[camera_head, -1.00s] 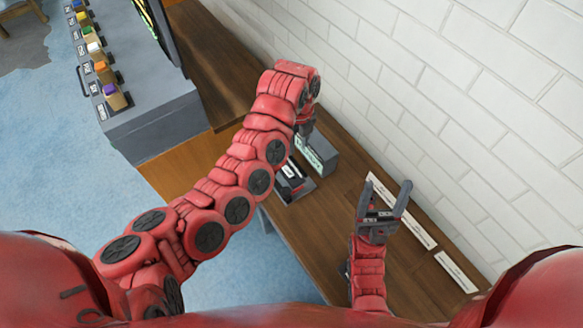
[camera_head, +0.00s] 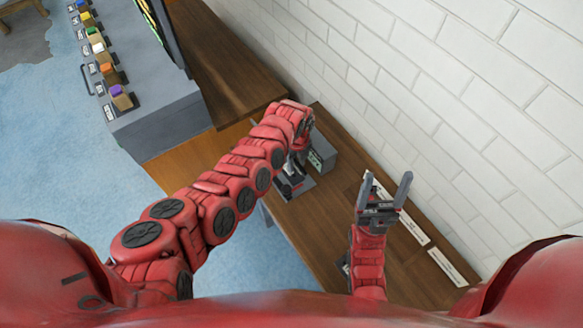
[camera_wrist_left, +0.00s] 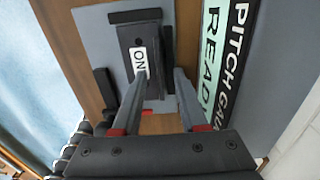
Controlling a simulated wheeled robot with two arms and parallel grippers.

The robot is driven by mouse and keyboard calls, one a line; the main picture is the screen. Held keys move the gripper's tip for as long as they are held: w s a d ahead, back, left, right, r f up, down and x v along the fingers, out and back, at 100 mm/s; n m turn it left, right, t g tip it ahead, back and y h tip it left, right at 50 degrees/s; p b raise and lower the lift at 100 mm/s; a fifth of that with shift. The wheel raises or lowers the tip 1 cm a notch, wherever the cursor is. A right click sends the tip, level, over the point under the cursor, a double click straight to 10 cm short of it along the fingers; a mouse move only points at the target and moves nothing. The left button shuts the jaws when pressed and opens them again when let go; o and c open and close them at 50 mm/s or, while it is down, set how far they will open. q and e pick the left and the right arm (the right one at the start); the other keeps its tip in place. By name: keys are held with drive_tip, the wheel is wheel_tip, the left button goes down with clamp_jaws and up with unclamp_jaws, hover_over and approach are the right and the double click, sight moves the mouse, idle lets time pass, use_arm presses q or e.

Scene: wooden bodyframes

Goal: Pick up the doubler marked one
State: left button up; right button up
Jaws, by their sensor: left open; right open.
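In the left wrist view, a dark block (camera_wrist_left: 148,32) carries a white label reading "ON", with the rest hidden behind a finger. It sits on a grey plate (camera_wrist_left: 92,36). My left gripper (camera_wrist_left: 161,75) is open, its fingers reaching over the near part of the block with a dark upright piece between them. Contact cannot be told. In the head view my left gripper (camera_head: 292,165) is over the grey fixture (camera_head: 302,188) and largely hides the block. My right gripper (camera_head: 385,184) is open and empty above the bench at the right.
A pitch gauge box (camera_head: 322,155) stands right beside the fixture; its "READ" display (camera_wrist_left: 210,62) shows in the left wrist view. White label strips (camera_head: 452,268) lie along the bench (camera_head: 330,225) near the brick wall. A grey cabinet (camera_head: 165,115) with several coloured blocks stands at left.

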use_arm(q)
clamp_jaws()
idle(1.4)
